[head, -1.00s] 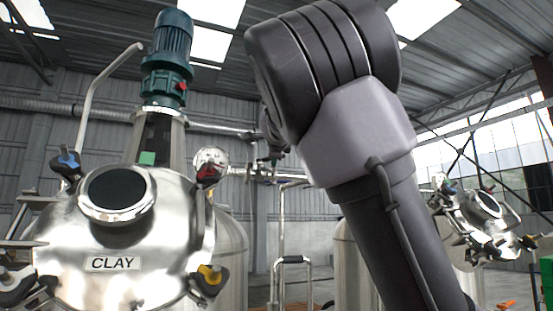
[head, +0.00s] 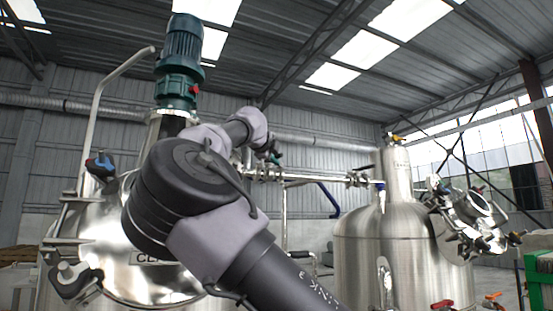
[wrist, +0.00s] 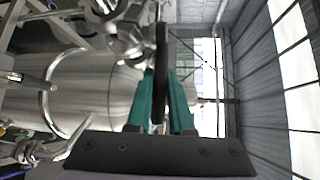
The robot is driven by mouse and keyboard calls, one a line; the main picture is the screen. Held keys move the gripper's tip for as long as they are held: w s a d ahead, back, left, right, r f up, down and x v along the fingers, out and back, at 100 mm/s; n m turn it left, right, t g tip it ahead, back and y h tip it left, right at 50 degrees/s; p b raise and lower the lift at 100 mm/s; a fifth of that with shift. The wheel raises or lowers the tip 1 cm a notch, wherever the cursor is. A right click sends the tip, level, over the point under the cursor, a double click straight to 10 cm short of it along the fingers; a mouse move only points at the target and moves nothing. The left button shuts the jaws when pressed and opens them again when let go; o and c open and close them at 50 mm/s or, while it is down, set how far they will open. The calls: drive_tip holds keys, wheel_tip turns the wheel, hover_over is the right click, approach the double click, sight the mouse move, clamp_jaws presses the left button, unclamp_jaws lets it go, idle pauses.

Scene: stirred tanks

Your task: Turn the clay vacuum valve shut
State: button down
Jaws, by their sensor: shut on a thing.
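The clay tank (head: 105,235) is the shiny steel vessel at the left of the head view; my arm covers most of its lid and part of its label (head: 145,258). In the wrist view the teal fingers of my gripper (wrist: 162,85) are shut on a thin black valve handle (wrist: 161,50), seen edge-on between them. The handle sits by steel pipe fittings (wrist: 130,38). In the head view my gripper (head: 272,156) is small, by the pipe line right of the clay tank. The handle's exact angle cannot be told.
A green motor (head: 180,65) stands on top of the clay tank. A second steel tank (head: 405,240) with a clamped lid stands to the right. A horizontal pipe (head: 310,180) with valves runs between them. Red and orange handles (head: 442,304) show at the lower right.

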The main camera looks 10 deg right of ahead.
drive_tip(key=shift+f, duration=0.15)
drive_tip(key=c, duration=1.1)
unclamp_jaws()
drive_tip(key=shift+a, duration=0.1)
drive_tip(key=v, duration=1.1)
